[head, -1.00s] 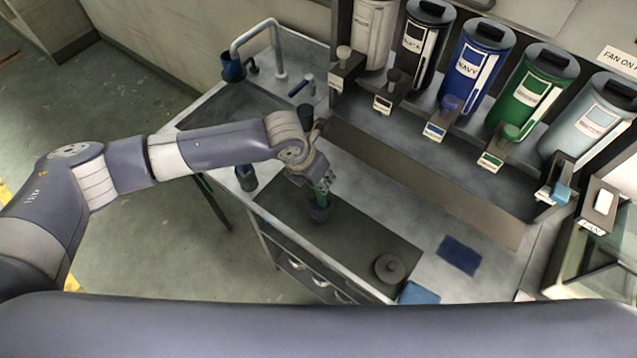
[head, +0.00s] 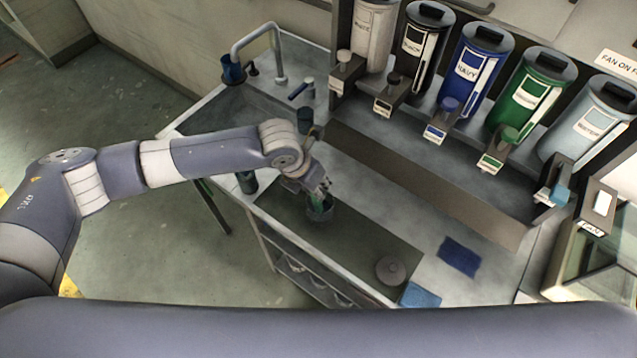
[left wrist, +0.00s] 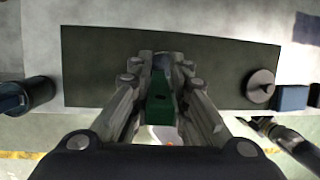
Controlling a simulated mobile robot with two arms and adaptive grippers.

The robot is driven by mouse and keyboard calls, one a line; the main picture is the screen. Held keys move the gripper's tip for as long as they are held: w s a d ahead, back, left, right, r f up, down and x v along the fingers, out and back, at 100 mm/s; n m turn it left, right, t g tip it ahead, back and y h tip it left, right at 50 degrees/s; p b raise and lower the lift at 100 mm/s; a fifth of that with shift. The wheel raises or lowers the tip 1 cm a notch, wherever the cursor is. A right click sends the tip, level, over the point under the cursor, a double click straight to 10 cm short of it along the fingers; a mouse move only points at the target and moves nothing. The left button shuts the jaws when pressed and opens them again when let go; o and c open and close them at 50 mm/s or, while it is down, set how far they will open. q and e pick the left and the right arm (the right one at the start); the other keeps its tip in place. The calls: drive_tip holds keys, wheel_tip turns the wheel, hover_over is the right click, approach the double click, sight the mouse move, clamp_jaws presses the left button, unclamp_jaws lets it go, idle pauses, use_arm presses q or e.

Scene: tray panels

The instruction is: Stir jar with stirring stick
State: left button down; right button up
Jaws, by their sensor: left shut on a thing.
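A small dark jar (head: 320,213) stands on the dark mat (head: 375,245) on the workbench. My left gripper (head: 319,196) is just above the jar, pointing down. It is shut on the green stirring stick (left wrist: 160,100), whose lower end goes down at the jar's mouth. How deep it sits is hidden. In the left wrist view the fingers cover most of the jar. A round grey lid (head: 390,270) lies on the mat to the right; it also shows in the wrist view (left wrist: 259,86). My right gripper (left wrist: 256,123) seems to show off the bench's front edge; its opening is unclear.
Labelled paint dispensers, including navy (head: 470,75) and green (head: 525,95), stand along the back. A blue cloth (head: 459,256) and a light blue one (head: 420,295) lie right of the mat. A dark cup (head: 246,181) stands at the front left. The sink (head: 215,110) is behind it.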

use_arm(q)
drive_tip(key=shift+d, duration=0.15)
wheel_tip(320, 180, up, 9)
drive_tip(key=shift+r, duration=0.15)
idle(1.0)
drive_tip(key=shift+w+r, duration=0.1)
idle(0.8)
wheel_tip(320, 180, up, 5)
drive_tip(key=shift+f, duration=0.1)
idle(0.4)
idle(0.4)
